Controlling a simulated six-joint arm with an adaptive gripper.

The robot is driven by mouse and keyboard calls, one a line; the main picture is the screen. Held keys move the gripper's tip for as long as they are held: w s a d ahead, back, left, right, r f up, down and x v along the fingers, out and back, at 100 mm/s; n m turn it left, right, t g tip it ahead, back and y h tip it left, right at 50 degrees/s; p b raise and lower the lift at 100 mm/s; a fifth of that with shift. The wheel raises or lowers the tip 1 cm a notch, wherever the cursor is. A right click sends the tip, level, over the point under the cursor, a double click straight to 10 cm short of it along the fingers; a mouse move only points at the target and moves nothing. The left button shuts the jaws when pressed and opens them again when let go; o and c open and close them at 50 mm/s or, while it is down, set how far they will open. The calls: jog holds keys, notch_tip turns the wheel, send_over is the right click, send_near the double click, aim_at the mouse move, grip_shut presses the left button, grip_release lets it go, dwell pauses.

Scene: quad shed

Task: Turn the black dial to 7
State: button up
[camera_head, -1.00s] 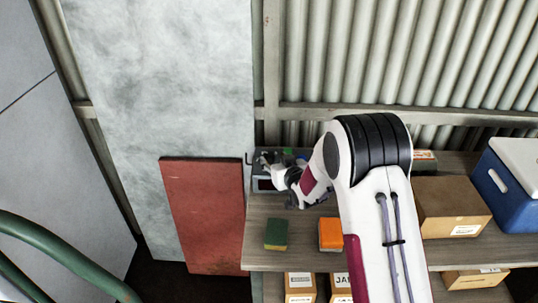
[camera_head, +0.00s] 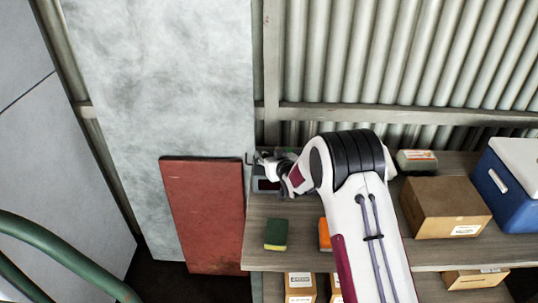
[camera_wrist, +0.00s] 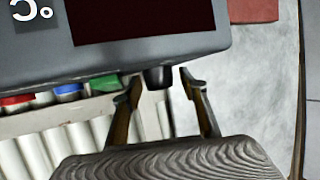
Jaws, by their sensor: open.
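A grey device (camera_head: 258,178) with a dark display stands at the back left of the shelf, largely covered by my arm in the head view. In the wrist view the device (camera_wrist: 150,55) fills the top, with its dark red-black display and a white mark at the upper left. A short black knob, apparently the black dial (camera_wrist: 159,77), sticks out from the device's edge. My gripper (camera_wrist: 160,84) is open, its fingertips on either side of the dial. I cannot tell whether they touch it. The dial's number scale is not readable. The gripper (camera_head: 259,157) also shows small in the head view.
Red (camera_wrist: 16,102), blue (camera_wrist: 68,92) and green (camera_wrist: 104,84) parts sit beside the dial. A green-yellow sponge (camera_head: 276,235) and an orange item (camera_head: 324,235) lie in front. A cardboard box (camera_head: 444,207) and a blue cooler (camera_head: 508,190) stand to the right.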

jog(key=c, duration=1.1)
jog(key=shift+w+r+n+g+y, duration=0.15)
jog(key=shift+n+g+y, duration=0.15)
jog(key=shift+n+y, duration=0.35)
jog(key=shift+w+r+n+g+y, duration=0.1)
jog(key=shift+n+g+y, duration=0.2)
jog(key=shift+n+y, duration=0.3)
jog(key=shift+a+r+n+g+y, duration=0.1)
jog(key=shift+n+g+y, duration=0.4)
jog(key=shift+n+y, duration=0.3)
jog(key=shift+s+n+g+y, duration=0.15)
jog(key=shift+n+g+y, duration=0.2)
jog(key=shift+g, duration=0.05)
jog(key=shift+f, duration=0.2)
jog(key=o, duration=1.1)
jog(key=shift+f, duration=0.1)
